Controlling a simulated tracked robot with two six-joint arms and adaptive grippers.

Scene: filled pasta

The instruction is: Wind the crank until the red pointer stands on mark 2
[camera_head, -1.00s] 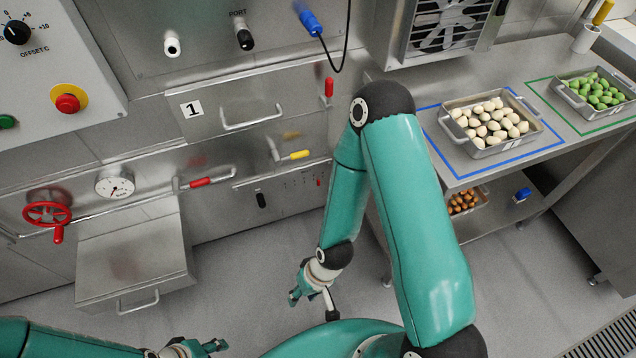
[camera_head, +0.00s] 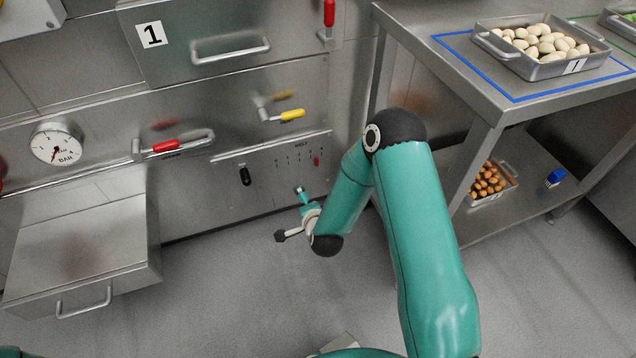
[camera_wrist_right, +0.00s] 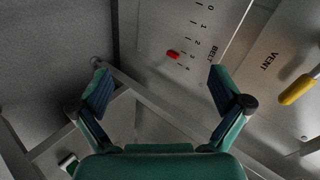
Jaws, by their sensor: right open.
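The crank with a black handle (camera_head: 245,175) is on the steel front, left of a numbered BELT scale. The red pointer (camera_head: 317,161) is near the scale's right end. In the right wrist view the red pointer (camera_wrist_right: 172,54) is near the high-number end; I cannot tell its exact mark. My right gripper (camera_head: 290,215) is open and empty, below and right of the crank and apart from it. Its spread fingers (camera_wrist_right: 157,90) show in the wrist view, where I cannot make out the crank. My left gripper is out of view.
A yellow-handled VENT lever (camera_head: 291,115) and a red-handled lever (camera_head: 167,146) are above the crank. A steel drawer box (camera_head: 85,245) juts out at left. A steel table (camera_head: 480,85) with a tray (camera_head: 490,45) stands at right.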

